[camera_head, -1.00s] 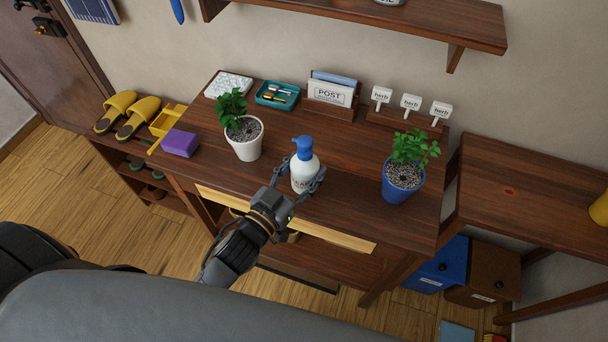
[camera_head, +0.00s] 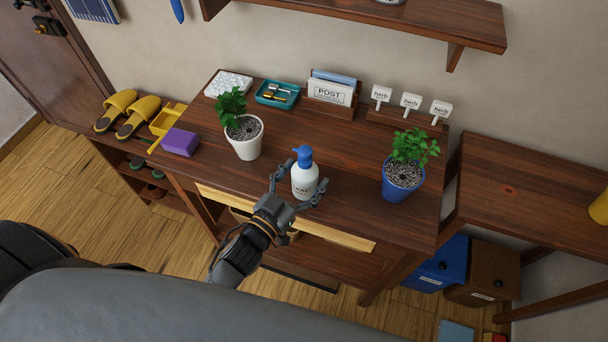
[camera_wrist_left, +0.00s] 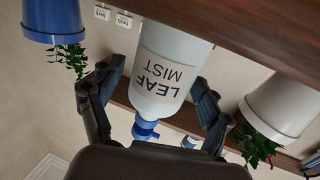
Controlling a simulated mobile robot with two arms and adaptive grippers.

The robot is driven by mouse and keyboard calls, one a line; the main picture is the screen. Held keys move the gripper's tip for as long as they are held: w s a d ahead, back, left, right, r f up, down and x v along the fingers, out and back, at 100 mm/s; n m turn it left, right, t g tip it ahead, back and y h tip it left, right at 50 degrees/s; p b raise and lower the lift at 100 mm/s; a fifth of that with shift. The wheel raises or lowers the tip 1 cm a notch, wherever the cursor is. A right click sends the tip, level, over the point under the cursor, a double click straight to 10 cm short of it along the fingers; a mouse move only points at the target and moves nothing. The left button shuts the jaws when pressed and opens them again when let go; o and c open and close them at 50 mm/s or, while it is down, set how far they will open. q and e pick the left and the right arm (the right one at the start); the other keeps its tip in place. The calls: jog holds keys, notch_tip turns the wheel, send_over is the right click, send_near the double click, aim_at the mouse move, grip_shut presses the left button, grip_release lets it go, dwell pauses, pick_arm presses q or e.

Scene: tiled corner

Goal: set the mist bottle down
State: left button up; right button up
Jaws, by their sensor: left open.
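The mist bottle (camera_head: 305,180), white with a blue pump top, stands upright on the wooden table (camera_head: 335,148) between the two potted plants. My left gripper (camera_head: 297,193) is open, with its fingers spread on either side of the bottle from the front. In the left wrist view the bottle (camera_wrist_left: 168,72) appears upside down with its "LEAF MIST" label facing the camera. The fingers (camera_wrist_left: 155,110) show gaps to the bottle on both sides. My right gripper is not in view.
A white pot (camera_head: 246,142) with a plant stands left of the bottle, and a blue pot (camera_head: 401,184) stands right. Behind are a teal tray (camera_head: 277,95), a post holder (camera_head: 331,94) and herb markers (camera_head: 411,102). A purple block (camera_head: 180,142) lies at the left.

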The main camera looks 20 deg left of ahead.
pick_arm(q)
jog(key=shift+r, duration=0.25)
jog(key=b+v, duration=0.2)
jog(key=v, duration=1)
jog(key=shift+f, duration=0.1)
